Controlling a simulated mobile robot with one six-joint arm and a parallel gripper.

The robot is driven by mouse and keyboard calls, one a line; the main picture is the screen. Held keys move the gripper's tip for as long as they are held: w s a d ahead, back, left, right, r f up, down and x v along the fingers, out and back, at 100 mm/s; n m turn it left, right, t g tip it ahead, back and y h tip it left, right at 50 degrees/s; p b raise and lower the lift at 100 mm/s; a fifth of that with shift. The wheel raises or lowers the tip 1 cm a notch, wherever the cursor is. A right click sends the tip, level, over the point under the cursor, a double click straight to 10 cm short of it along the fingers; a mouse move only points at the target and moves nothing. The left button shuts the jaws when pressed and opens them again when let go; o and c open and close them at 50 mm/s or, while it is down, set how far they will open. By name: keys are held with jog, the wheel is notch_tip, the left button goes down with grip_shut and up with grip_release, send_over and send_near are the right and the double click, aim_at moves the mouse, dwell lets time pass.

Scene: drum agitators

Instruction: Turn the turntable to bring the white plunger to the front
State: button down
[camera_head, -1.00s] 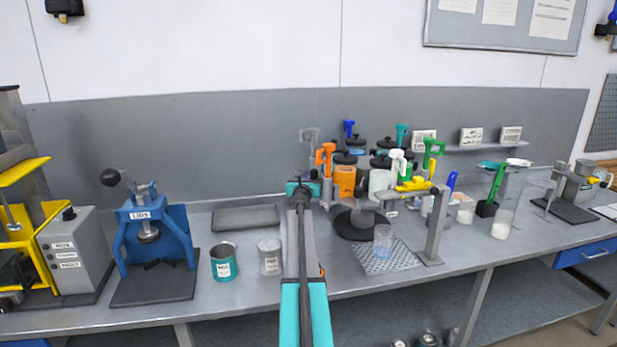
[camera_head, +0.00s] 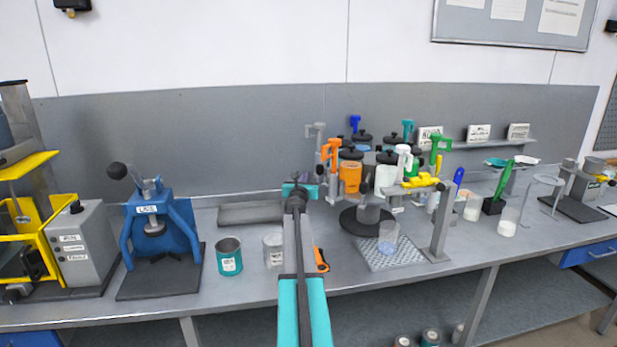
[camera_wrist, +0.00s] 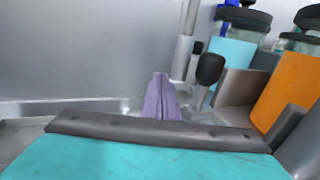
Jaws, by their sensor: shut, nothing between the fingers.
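The turntable holds several lidded jars with coloured plungers above a round black base (camera_head: 366,221). The white plunger (camera_head: 403,154) is on its right front part, over a jar of white liquid (camera_head: 386,178). The orange plunger (camera_head: 331,149) is at the left, by an orange jar (camera_head: 350,177). Green, teal and blue plungers show right and behind. My gripper (camera_head: 300,187) is shut and empty, left of the turntable. In the wrist view its closed purple fingers (camera_wrist: 160,90) are left of a dark knob (camera_wrist: 210,68) and the orange jar (camera_wrist: 288,90). The white plunger is not visible there.
A post with a yellow-topped arm (camera_head: 438,225) stands at the turntable's right front, beside a perforated plate (camera_head: 375,262) with a beaker (camera_head: 388,238). A grey tray (camera_head: 250,214) lies at the left. A teal can (camera_head: 229,257) and a blue press (camera_head: 160,235) stand farther left.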

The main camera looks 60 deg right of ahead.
jog(key=a+b, duration=0.1)
jog(key=a, duration=0.6)
jog(key=shift+s+a, duration=0.2)
jog(key=shift+a, duration=0.2)
dwell(0.3)
